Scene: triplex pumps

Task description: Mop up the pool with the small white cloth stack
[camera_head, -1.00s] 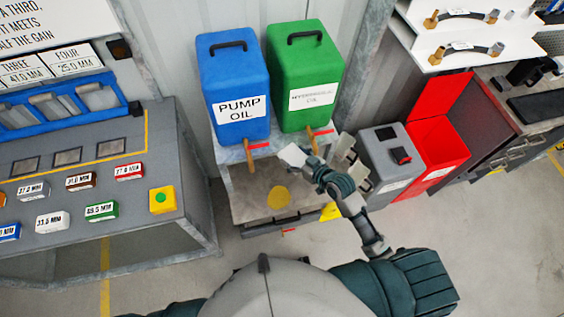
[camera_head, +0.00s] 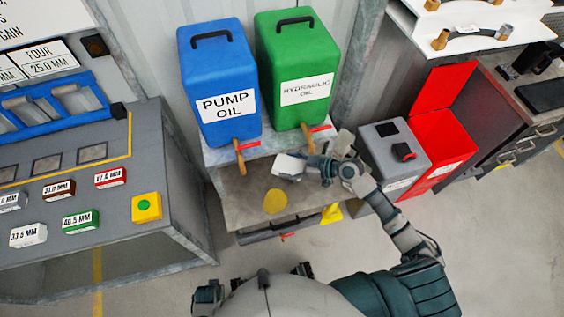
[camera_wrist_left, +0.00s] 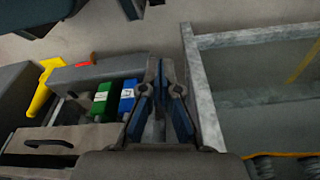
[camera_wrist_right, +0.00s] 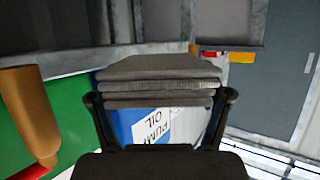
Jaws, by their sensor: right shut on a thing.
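The small white cloth stack (camera_head: 288,167) is in my right gripper (camera_head: 308,166), above the shelf below the oil cans. In the right wrist view the folded layers of the cloth stack (camera_wrist_right: 160,82) look grey and sit between the two fingers of the gripper (camera_wrist_right: 160,100). The pool (camera_head: 275,201) is a flat yellow patch on the grey shelf (camera_head: 243,204), below and slightly left of the cloth, which is apart from it. My left gripper (camera_wrist_left: 161,65) has its fingertips together, with nothing seen between them.
The blue pump oil can (camera_head: 220,85) and green hydraulic oil can (camera_head: 298,75) stand above the shelf, their brown spouts (camera_head: 240,160) hanging over it. A grey bin (camera_head: 395,150) and red bin (camera_head: 440,150) stand right. A control desk (camera_head: 150,160) is left.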

